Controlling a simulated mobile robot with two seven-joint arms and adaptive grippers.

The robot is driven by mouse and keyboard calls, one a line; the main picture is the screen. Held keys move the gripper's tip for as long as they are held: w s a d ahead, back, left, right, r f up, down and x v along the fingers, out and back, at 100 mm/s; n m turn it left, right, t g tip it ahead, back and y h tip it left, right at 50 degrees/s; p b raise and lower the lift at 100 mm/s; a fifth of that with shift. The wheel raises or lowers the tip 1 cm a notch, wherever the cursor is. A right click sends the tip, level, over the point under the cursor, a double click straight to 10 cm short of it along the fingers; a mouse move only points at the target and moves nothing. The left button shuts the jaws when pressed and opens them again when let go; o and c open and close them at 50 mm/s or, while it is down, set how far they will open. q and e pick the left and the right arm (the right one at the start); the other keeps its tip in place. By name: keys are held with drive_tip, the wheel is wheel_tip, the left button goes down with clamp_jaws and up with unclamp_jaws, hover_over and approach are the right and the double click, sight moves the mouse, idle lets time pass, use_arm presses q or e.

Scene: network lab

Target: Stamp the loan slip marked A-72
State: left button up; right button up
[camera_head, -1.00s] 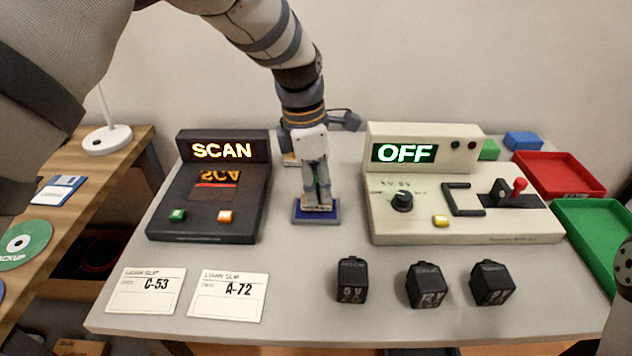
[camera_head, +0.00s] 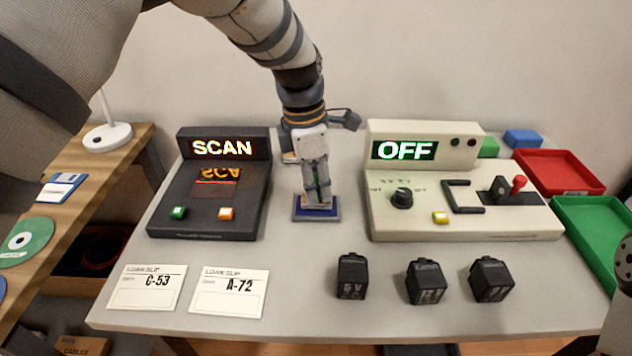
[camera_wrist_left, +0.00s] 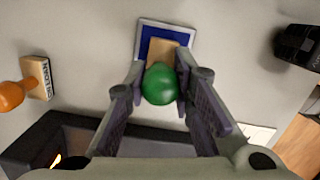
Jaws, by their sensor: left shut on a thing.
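The loan slip A-72 (camera_head: 229,304) lies flat on the table's front left, its lower area blank. The slip C-53 (camera_head: 146,298) lies to its left. My left gripper (camera_head: 318,193) points down over the blue ink pad (camera_head: 299,216) at the middle of the table. In the left wrist view, it is shut on the green knob of a stamp (camera_wrist_left: 160,84) with a wooden block. The block is over the ink pad (camera_wrist_left: 146,32); I cannot tell whether they touch. A second stamp with an orange handle (camera_wrist_left: 12,95) lies to the left in that view.
A black scanner (camera_head: 190,225) stands left of the pad, and a pale device reading OFF (camera_head: 400,226) stands right. Several black blocks (camera_head: 426,282) line the front right. Red (camera_head: 560,173) and green (camera_head: 590,225) trays are at far right. Table around both slips is clear.

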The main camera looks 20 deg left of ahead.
use_arm(q)
drive_tip(key=shift+f, duration=0.1)
idle(0.3)
wheel_tip(320, 180, up, 6)
drive_tip(key=shift+p, duration=0.65)
drive_tip(key=shift+r, duration=0.6)
use_arm(e)
drive_tip(key=shift+w+r+t, duration=0.4)
drive_tip(key=shift+w+r, duration=0.5)
drive_tip(key=shift+w, duration=0.05)
